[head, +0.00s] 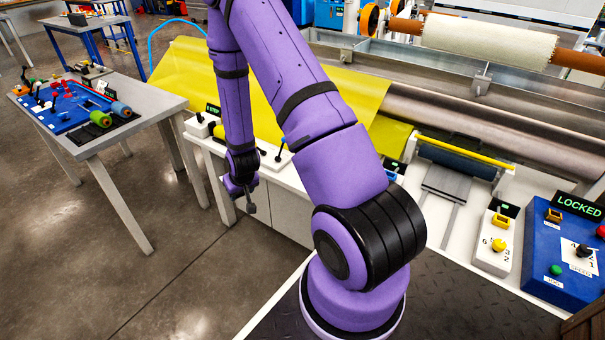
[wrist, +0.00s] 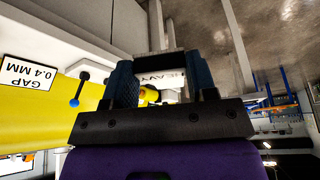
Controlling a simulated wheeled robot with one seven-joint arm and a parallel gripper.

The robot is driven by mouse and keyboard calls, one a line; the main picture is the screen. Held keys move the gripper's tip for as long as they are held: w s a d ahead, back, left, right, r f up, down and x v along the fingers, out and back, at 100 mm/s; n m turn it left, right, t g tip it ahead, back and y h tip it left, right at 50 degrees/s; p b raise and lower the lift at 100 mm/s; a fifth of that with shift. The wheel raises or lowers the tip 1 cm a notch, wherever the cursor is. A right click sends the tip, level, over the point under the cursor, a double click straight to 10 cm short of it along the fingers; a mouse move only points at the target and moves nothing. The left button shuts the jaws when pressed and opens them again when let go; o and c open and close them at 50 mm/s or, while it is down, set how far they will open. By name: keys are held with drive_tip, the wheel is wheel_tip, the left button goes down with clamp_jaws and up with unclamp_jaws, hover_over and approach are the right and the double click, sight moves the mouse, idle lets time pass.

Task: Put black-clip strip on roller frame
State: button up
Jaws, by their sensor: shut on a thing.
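My gripper (wrist: 160,80) shows between two dark blue fingers in the wrist view. A dark bar (wrist: 158,65) spans between the fingers, with a pale area lettered HEAVY beside it. This looks like the black-clip strip held in the jaws, but the fingers hide much of it. In the head view my gripper (head: 249,190) hangs low in front of the white bench, apart from it as far as I can tell; the strip cannot be made out there. A frame with a dark blue roller (head: 455,160) and yellow bar stands at right; I cannot tell whether it is the roller frame.
The white bench carries yellow film (head: 185,75), small levers and a GAP 0.4 MM display (wrist: 29,75). A grey table (head: 155,108) at left holds a blue tray (head: 50,118) with tools. A blue LOCKED panel (head: 545,285) is at right. The floor between table and bench is clear.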

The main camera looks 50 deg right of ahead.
drive_tip(key=s+d+f+m+g+h, duration=0.1)
drive_tip(key=s+d+f+m, duration=0.15)
drive_tip(key=s+d, duration=0.35)
drive_tip(key=s+d+f+m+h, duration=0.1)
drive_tip(key=s+d+f+m, duration=0.15)
drive_tip(key=s+d, duration=0.4)
hover_over(298, 187)
wheel_tip(298, 187, down, 2)
drive_tip(key=shift+s+f, duration=0.1)
drive_tip(key=shift+f, duration=1.7)
drive_tip(key=o, duration=0.6)
drive_tip(key=shift+f, duration=0.1)
drive_tip(key=shift+o, duration=0.2)
